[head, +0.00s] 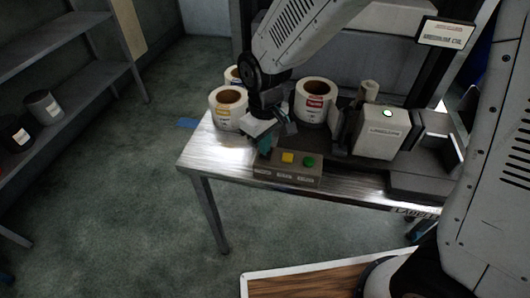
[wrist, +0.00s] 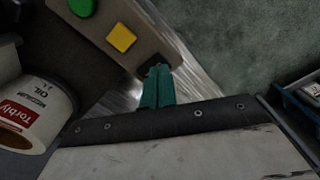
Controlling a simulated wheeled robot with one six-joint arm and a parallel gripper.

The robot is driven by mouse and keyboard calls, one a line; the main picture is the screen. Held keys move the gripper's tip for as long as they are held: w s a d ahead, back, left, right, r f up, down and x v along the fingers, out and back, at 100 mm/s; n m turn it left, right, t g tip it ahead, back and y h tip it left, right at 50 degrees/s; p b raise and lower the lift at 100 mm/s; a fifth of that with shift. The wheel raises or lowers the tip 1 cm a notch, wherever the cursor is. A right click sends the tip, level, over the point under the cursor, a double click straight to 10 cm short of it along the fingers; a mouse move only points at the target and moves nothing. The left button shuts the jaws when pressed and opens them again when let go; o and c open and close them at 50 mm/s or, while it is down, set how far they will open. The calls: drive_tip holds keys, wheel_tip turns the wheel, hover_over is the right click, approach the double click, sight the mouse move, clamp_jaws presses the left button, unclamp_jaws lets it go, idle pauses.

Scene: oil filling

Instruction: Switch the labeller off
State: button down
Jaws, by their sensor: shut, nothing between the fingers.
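The labeller (head: 382,137) is a pale boxy machine on the metal table, with a lit green lamp (head: 387,113) on top. In front of it sits a control box (head: 314,180) with a yellow button (head: 288,157), a green button (head: 309,161) and several small front labels. In the wrist view the box shows its yellow button (wrist: 121,38) and green button (wrist: 82,7). My gripper (head: 265,149) is shut and empty at the box's left end. Its teal fingertips (wrist: 158,70) cover that end, beside the yellow button.
Label rolls (head: 228,113) stand behind and left of my gripper, and another roll (head: 315,103) stands behind the control box. The table's front edge (head: 225,167) is close to the box. A shelf (head: 70,95) stands at the far left, with open floor between.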

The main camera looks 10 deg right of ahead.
drive_tip(key=shift+f, duration=0.9)
idle(0.4)
drive_tip(key=shift+r, duration=3.5)
drive_tip(key=s+d+r+m, duration=0.4)
drive_tip(key=s+d+r, duration=0.2)
drive_tip(key=s+d, duration=0.3)
drive_tip(key=s+d+r+m+t, duration=0.1)
drive_tip(key=s+d+r+m, duration=0.3)
drive_tip(key=s+d+r, duration=0.3)
drive_tip(key=s+d, duration=0.3)
drive_tip(key=d, duration=0.1)
drive_tip(key=shift+s+d+r, duration=0.2)
drive_tip(key=shift+s+d, duration=0.05)
drive_tip(key=shift+d, duration=0.05)
